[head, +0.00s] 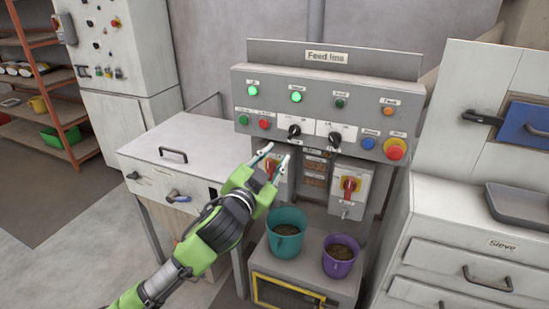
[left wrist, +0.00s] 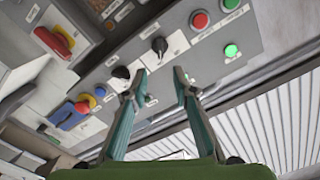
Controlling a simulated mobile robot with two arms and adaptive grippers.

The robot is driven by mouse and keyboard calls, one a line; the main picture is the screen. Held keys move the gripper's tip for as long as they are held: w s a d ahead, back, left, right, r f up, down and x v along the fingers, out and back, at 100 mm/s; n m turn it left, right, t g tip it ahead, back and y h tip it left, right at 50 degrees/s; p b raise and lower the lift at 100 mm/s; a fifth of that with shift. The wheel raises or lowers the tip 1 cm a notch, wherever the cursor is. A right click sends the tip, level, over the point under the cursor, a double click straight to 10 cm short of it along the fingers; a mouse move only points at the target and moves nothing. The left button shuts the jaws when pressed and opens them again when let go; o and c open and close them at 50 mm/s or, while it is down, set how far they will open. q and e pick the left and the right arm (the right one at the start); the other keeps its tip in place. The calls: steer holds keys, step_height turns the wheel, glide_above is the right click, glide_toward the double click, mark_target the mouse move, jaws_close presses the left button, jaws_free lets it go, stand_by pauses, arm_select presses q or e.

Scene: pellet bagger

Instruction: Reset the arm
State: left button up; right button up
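My left gripper (head: 277,153) reaches up from the bottom left of the head view to just below the left part of the Feed line panel (head: 318,113). Its two fingers are apart with nothing between them. In the left wrist view the open left gripper (left wrist: 161,73) points at the panel, with a black rotary knob (left wrist: 159,45) just beyond the fingertips. That view does not clearly show whether anything is touched. A second black knob (left wrist: 121,72) is beside it. My right gripper is not in view.
Two upper green lamps (head: 295,96) are lit. A red emergency button (head: 394,149) is at the panel's right. A red-yellow switch (head: 349,186) hangs below. A teal bucket (head: 286,247) and purple bucket (head: 339,270) with pellets stand underneath. A white cabinet (head: 180,153) stands left.

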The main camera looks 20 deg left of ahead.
arm_select(q)
steer(key=shift+f, duration=0.15)
steer(key=s+a+f+n+g, duration=0.1)
steer(key=a+f+g, duration=0.1)
steer(key=f, duration=1)
steer(key=s+a+f+g+y, duration=0.1)
steer(key=f+g, duration=0.1)
steer(key=f, duration=0.9)
steer(key=s+a+f+n+g, duration=0.1)
steer(key=s+a+f+g, duration=0.1)
steer(key=f, duration=1)
steer(key=s+f+g, duration=0.2)
steer(key=s+f, duration=0.5)
steer(key=f, duration=0.3)
steer(key=s+f+g, duration=0.2)
steer(key=s+f, duration=0.5)
steer(key=f, duration=0.3)
steer(key=s+d+f+g, duration=0.1)
steer(key=s+f, duration=0.5)
steer(key=s, duration=0.7)
steer(key=s+d+f+n+g, duration=0.1)
steer(key=s+f, duration=0.5)
steer(key=s, duration=0.7)
steer(key=s+d+f+n+g, duration=0.1)
steer(key=s+f+g, duration=0.4)
steer(key=s, duration=0.8)
steer(key=shift+d+f, duration=0.65)
steer(key=shift+f, duration=0.1)
